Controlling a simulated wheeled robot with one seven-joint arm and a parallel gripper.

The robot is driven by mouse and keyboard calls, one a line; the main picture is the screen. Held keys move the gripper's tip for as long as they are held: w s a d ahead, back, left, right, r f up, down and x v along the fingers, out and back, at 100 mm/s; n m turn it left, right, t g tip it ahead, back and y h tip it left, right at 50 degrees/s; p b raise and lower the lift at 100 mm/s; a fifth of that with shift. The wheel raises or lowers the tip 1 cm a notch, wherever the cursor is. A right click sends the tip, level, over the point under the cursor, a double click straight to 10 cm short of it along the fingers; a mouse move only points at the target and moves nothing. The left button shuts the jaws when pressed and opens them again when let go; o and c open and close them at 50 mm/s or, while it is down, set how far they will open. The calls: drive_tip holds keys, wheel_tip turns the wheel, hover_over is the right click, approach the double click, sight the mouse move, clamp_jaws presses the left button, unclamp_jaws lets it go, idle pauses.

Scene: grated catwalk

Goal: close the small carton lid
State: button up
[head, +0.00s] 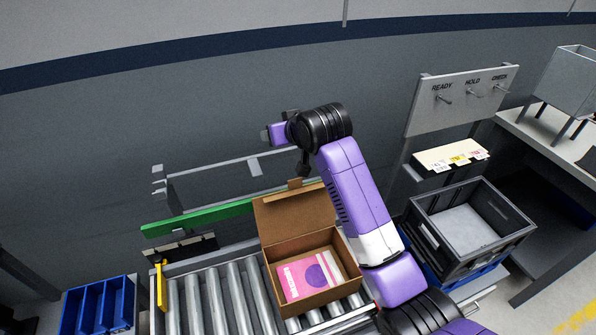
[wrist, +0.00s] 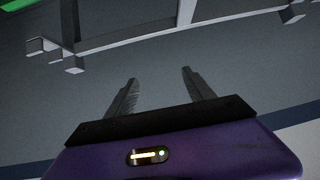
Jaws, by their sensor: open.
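The small brown carton (head: 321,301) sits on the roller conveyor with its top open. Its lid (head: 292,222) stands raised at the back, leaning away from the opening, with a small tab at its top edge. A pink and white packet with a purple circle (head: 311,278) lies inside. My arm reaches up past the carton's right side, and its wrist is above and behind the lid. My gripper (wrist: 159,88) is open and empty in the wrist view, facing the grey wall. In the head view its fingers are mostly hidden behind the wrist. It is apart from the carton.
The roller conveyor (head: 204,302) has bare rollers left of the carton. A green rail (head: 195,219) and a grey frame run behind it. A blue divided bin (head: 97,305) stands at left, a grey crate (head: 476,262) at right. A hook board (head: 462,97) stands behind the crate.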

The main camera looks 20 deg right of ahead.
drive_tip(key=d+f+g, duration=0.2)
drive_tip(key=g, duration=0.1)
drive_tip(key=g+h, duration=0.1)
drive_tip(key=g, duration=0.3)
approach(295, 181)
drive_tip(key=f, duration=0.1)
drive_tip(key=shift+m, duration=0.3)
drive_tip(key=shift+p+x, duration=0.55)
drive_tip(key=shift+x, duration=3.15)
drive_tip(key=shift+w+r, duration=0.1)
drive_tip(key=shift+w, duration=0.05)
clamp_jaws()
